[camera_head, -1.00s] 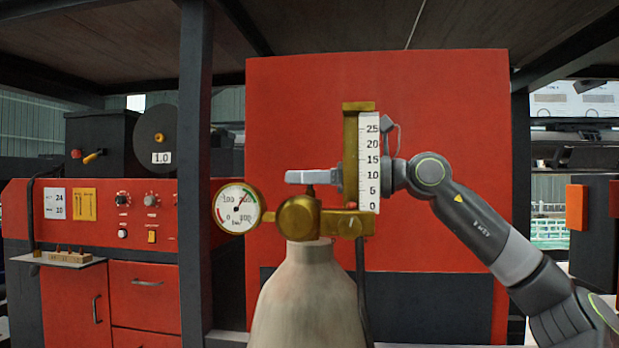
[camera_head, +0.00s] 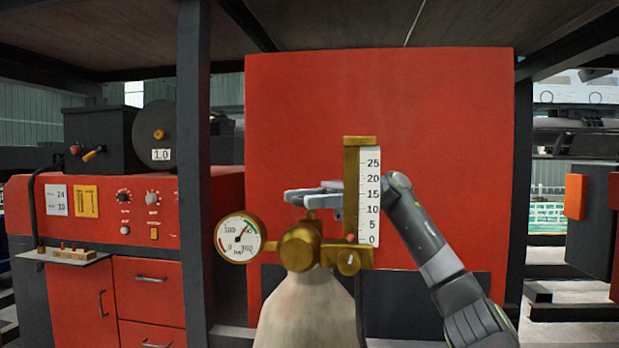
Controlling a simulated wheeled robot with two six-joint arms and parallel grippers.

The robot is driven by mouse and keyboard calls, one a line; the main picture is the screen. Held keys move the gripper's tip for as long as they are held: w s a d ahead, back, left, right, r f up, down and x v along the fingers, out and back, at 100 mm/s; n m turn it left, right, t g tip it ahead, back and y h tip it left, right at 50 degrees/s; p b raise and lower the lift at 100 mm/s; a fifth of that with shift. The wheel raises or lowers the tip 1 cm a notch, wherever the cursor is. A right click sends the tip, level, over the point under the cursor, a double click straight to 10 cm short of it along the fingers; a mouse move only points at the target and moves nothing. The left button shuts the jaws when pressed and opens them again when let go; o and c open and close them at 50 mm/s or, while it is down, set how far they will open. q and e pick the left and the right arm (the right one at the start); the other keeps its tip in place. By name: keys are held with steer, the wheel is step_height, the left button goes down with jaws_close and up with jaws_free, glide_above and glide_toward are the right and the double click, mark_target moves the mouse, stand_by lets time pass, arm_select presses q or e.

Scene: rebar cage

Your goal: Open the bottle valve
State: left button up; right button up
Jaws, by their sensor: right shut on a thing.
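A pale gas bottle (camera_head: 308,315) stands upright at the centre bottom. A brass valve body (camera_head: 299,248) sits on top of it, with a round pressure gauge (camera_head: 239,238) on its left and a flow tube with a white scale (camera_head: 369,198) on its right. My right gripper (camera_head: 300,197) reaches in from the right, behind the scale. It is shut on the valve's top handle, just above the brass body. The handle is mostly hidden between the fingers. The scale hides part of the gripper. My left gripper is out of view.
A large red panel (camera_head: 440,120) stands behind the bottle. A dark post (camera_head: 194,150) rises left of the gauge. A red control cabinet (camera_head: 95,215) with a small shelf (camera_head: 65,256) is at the left. A dark hose hangs below the scale.

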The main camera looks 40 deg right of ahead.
steer(key=n+g+p, duration=0.2)
steer(key=g, duration=0.1)
steer(key=g+p, duration=0.1)
steer(key=shift+r+n+y, duration=0.3)
steer(key=shift+n, duration=0.1)
steer(key=shift+f+n+g+p, duration=0.2)
steer(key=shift+n+g+p, duration=0.3)
steer(key=shift+g+p, duration=0.4)
steer(key=o, duration=1)
steer(key=shift+f, duration=0.1)
steer(key=shift+c, duration=0.2)
steer(key=shift+r, duration=0.4)
step_height(320, 180, up, 9)
steer(key=shift+r+b, duration=0.1)
steer(key=shift+b, duration=0.4)
